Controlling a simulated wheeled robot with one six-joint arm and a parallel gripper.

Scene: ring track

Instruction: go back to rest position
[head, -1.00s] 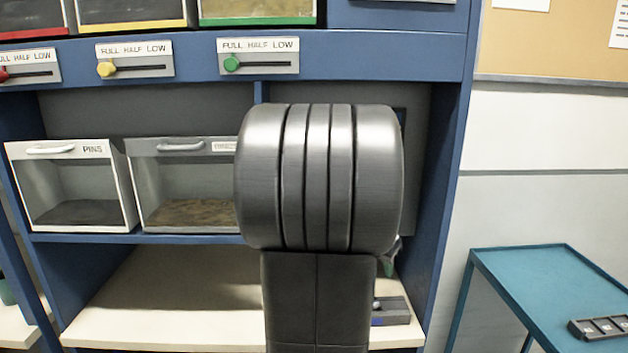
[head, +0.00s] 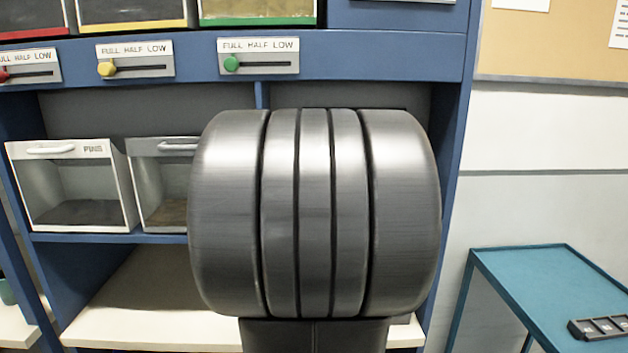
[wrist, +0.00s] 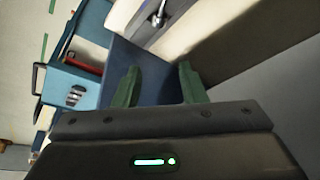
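My gripper (wrist: 160,86) shows in the wrist view, its two green fingers spread apart with nothing between them. In the head view my own arm, a large grey ribbed joint on a dark link, fills the middle and hides the gripper. It covers part of the blue shelf unit (head: 390,55) behind it.
A white bin (head: 72,185) marked PINS and a grey bin (head: 160,147) stand on the middle shelf. Sliders with red, yellow (head: 106,69) and green (head: 232,63) knobs line the rail above. A teal table (head: 540,275) at the right bears a dark tray (head: 600,327).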

